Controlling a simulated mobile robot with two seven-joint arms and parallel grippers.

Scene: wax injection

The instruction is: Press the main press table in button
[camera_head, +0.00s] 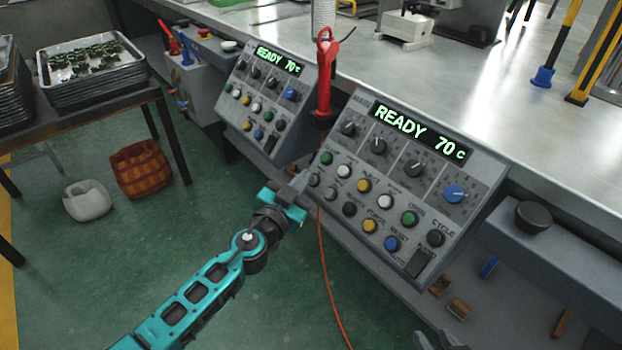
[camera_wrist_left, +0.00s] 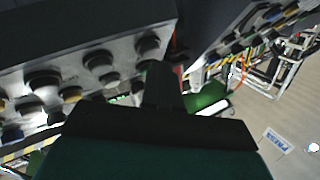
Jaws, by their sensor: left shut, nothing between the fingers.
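The near control panel (camera_head: 400,180) has a display reading "READY 70 c", a row of knobs and two rows of coloured buttons. The labels by the left buttons are too small to read, so I cannot tell which is the table in button. My left gripper (camera_head: 302,184) is shut and empty at the panel's left edge, close to the leftmost lower-row grey button (camera_head: 313,180). Whether it touches is unclear. In the left wrist view the shut fingers (camera_wrist_left: 163,88) point toward dark buttons (camera_wrist_left: 148,45). A grey part at the bottom edge seems to be my right gripper (camera_head: 440,340); its fingers are unclear.
A second similar panel (camera_head: 262,95) stands to the left. A red-handled tool (camera_head: 325,75) hangs between the panels, and an orange cable (camera_head: 329,280) runs down near my left gripper. A metal worktop (camera_head: 440,80) lies behind.

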